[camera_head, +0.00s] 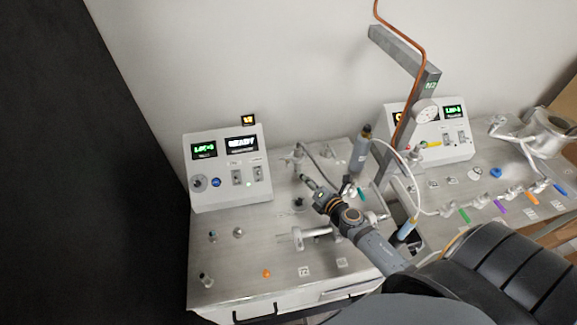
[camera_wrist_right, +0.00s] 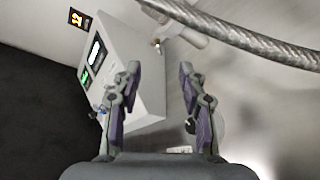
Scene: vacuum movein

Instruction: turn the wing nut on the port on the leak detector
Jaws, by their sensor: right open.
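The leak detector (camera_head: 228,168) is a pale box with lit displays, one reading READY, at the back left of the bench; it also shows in the right wrist view (camera_wrist_right: 128,60). A metal port (camera_head: 297,157) with a hose stands just right of it. I cannot tell surely whether that piece is the wing nut. My right gripper (camera_head: 307,181) points toward the port; in its wrist view (camera_wrist_right: 160,68) the fingers are apart and empty.
A braided hose (camera_wrist_right: 250,38) crosses the top of the right wrist view. A grey post (camera_head: 405,125) with a copper tube and gauge stands to the right. A second display box (camera_head: 446,142) is behind it.

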